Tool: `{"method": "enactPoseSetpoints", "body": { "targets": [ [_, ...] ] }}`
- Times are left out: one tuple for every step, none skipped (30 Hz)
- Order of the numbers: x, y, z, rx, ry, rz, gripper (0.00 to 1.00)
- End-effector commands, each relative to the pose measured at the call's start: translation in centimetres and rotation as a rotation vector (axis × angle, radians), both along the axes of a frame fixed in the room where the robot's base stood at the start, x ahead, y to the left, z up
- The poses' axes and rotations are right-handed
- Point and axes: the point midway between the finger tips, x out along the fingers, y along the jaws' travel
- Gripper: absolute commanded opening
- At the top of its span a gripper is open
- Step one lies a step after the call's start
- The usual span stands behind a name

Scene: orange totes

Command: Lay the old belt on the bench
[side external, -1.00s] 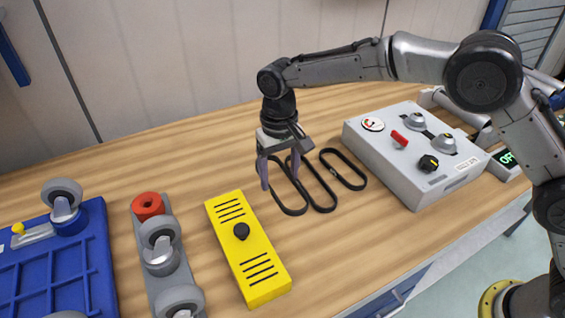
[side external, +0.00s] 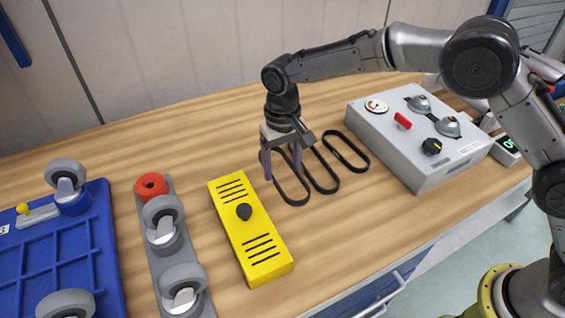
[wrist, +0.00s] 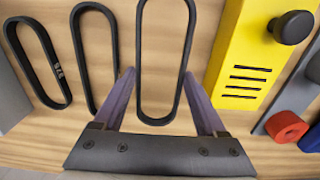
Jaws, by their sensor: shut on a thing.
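A black belt loop (wrist: 139,60) is between the fingers of my gripper (wrist: 158,75) in the wrist view, one finger on each long side. In the side external view, my gripper (side external: 283,166) points down with its fingers at this belt (side external: 284,190), the leftmost of three. The belt is level, at or very near the wooden bench (side external: 215,140); whether it touches is unclear. The other two belts, a middle one (side external: 330,191) and a right one (side external: 362,167), lie flat beside it. The right one shows pale marking in the wrist view (wrist: 54,68). Which belt is old is not evident.
A yellow box with a black knob (side external: 262,245) stands just left of the belts. A grey control box (side external: 425,170) stands right. Farther left are a caster rack (side external: 159,262) with a red roll (side external: 150,185) and a blue casterboard (side external: 95,240). Bench behind the belts is clear.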

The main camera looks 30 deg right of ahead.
Motion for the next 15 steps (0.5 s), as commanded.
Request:
{"method": "enactPoseSetpoints", "body": {
  "targets": [
    [0.0,0.0,-0.2,0.0,0.001,0.0,0.2],
    [0.0,0.0,-0.3,0.0,0.001,0.0,0.2],
    [0.0,0.0,-0.4,-0.001,0.001,0.0,0.2],
    [0.0,0.0,-0.5,-0.001,0.001,0.0,0.2],
    [0.0,0.0,-0.5,-0.001,0.001,0.0,0.2],
    [0.0,0.0,-0.6,-0.001,0.001,0.0,0.2],
    [0.0,0.0,-0.7,-0.001,0.001,0.0,0.2],
    [0.0,0.0,-0.8,-0.001,0.001,0.0,0.2],
    [0.0,0.0,-0.9,-0.001,0.001,0.0,0.2],
    [0.0,0.0,-1.0,-0.001,0.001,0.0,0.2],
    [0.0,0.0,-1.1,-0.001,0.001,0.0,0.2],
    [0.0,0.0,-1.2,-0.001,0.001,0.0,0.2],
    [0.0,0.0,-1.3,-0.001,0.001,0.0,0.2],
    [0.0,0.0,-1.3,-0.001,0.001,0.0,0.2],
    [0.0,0.0,-1.5,-0.001,0.001,0.0,0.2]
  ]
}}
